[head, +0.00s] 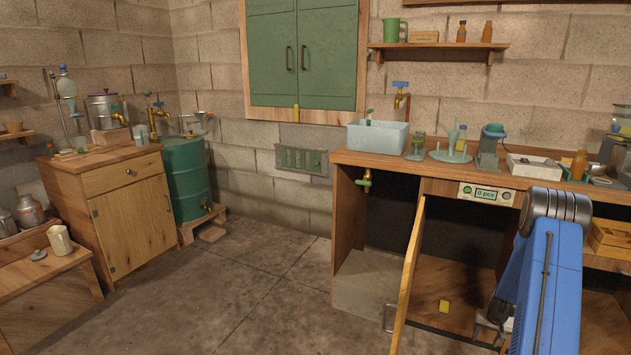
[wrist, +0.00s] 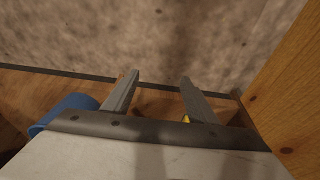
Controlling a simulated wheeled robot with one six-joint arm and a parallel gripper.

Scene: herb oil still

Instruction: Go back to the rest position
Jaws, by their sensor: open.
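My gripper (wrist: 160,76) shows in the wrist view with its two grey fingers spread apart and nothing between their tips. In the head view my blue arm reaches down at the right, in front of the workbench (head: 470,172), with its end low by the open cupboard below. The fingers themselves cannot be made out there. In the wrist view a wooden panel (wrist: 285,80) stands close on the right of the fingers. A small bit of yellow shows beside the right finger, too little to name.
The cupboard door (head: 408,270) stands open, left of my arm. A basin (head: 377,138) and several vessels stand on the worktop above. The floor (head: 260,290) at centre left is clear.

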